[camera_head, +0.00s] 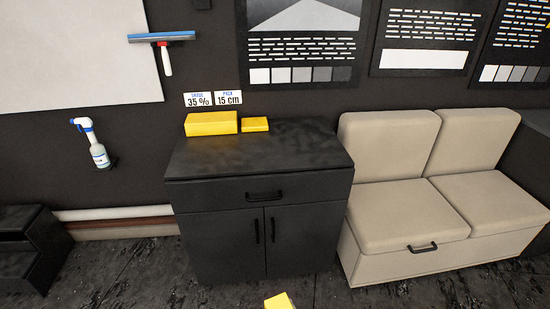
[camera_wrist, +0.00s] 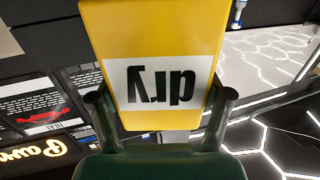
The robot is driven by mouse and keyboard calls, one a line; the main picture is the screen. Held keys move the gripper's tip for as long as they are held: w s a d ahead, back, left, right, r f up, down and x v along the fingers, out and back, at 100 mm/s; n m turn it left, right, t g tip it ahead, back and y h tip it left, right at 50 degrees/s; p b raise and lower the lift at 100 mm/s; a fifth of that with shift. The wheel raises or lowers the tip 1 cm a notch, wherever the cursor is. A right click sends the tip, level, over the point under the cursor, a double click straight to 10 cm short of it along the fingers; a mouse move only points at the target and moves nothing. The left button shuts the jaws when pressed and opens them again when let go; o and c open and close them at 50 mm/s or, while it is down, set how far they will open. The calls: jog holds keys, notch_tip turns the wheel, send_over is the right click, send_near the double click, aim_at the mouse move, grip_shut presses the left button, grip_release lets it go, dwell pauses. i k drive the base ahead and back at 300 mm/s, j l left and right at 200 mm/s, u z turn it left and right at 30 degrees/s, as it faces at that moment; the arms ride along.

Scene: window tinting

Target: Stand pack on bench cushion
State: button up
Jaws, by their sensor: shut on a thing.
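A yellow pack (camera_wrist: 153,35) with a white label reading "dry", upside down in the picture, fills the middle of the wrist view. My gripper (camera_wrist: 160,95) is shut on this pack, with one dark finger at each side of it. A yellow corner of what looks like the same pack (camera_head: 279,301) shows at the bottom edge of the head view. The beige bench has a left seat cushion (camera_head: 408,215) and a right seat cushion (camera_head: 490,202), both bare. The held pack is apart from the bench, nearer to me and to its left.
A black cabinet (camera_head: 225,193) stands left of the bench. A larger yellow block (camera_head: 211,123) and a smaller one (camera_head: 255,125) lie on its top, below cards reading "35 %" and "15 cm". The bench has upright back cushions (camera_head: 387,143). The floor in front looks clear.

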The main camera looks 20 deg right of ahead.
aim_at(486, 205)
jog(key=l, duration=0.65)
jog(key=l+z, duration=0.1)
jog(key=l, duration=0.55)
jog(key=i+l+z, duration=0.1)
jog(key=l, duration=1.2)
jog(key=i+l+z, duration=0.1)
jog(key=l, duration=0.55)
jog(key=i+l, duration=0.1)
jog(key=l, duration=0.55)
jog(key=i+l+z, duration=0.1)
jog(key=l, duration=0.55)
